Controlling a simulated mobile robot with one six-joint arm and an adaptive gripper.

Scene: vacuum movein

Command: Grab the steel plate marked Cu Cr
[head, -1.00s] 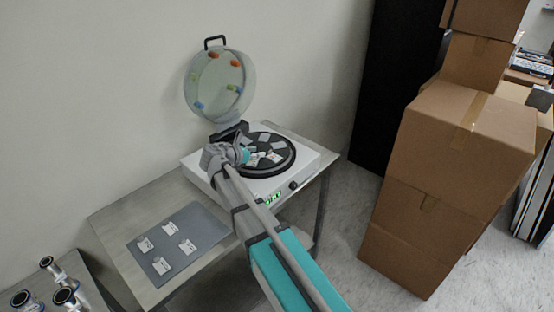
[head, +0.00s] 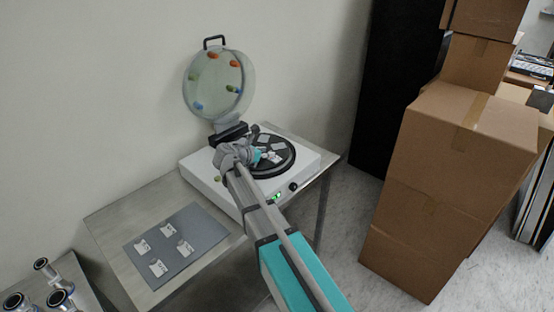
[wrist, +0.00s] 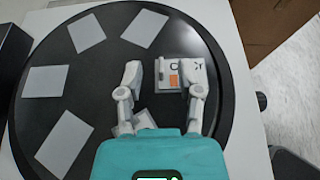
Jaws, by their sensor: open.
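In the wrist view, a light square plate (wrist: 188,72) with an orange patch and dark letters lies on the black round turntable (wrist: 222,100). Part of its marking shows a "C"; the rest is too small or covered to read. My gripper (wrist: 165,82) is open above the turntable, its right finger over the lower right of this plate and its left finger beside its left edge. In the head view my gripper (head: 266,157) is over the turntable (head: 284,166).
Several blank grey plates (wrist: 87,33) lie around the turntable's left and top. A round clear lid (head: 212,85) stands raised behind. Several marked plates (head: 168,230) lie on a grey mat (head: 200,232) to the left. Cardboard boxes (head: 460,150) stand to the right.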

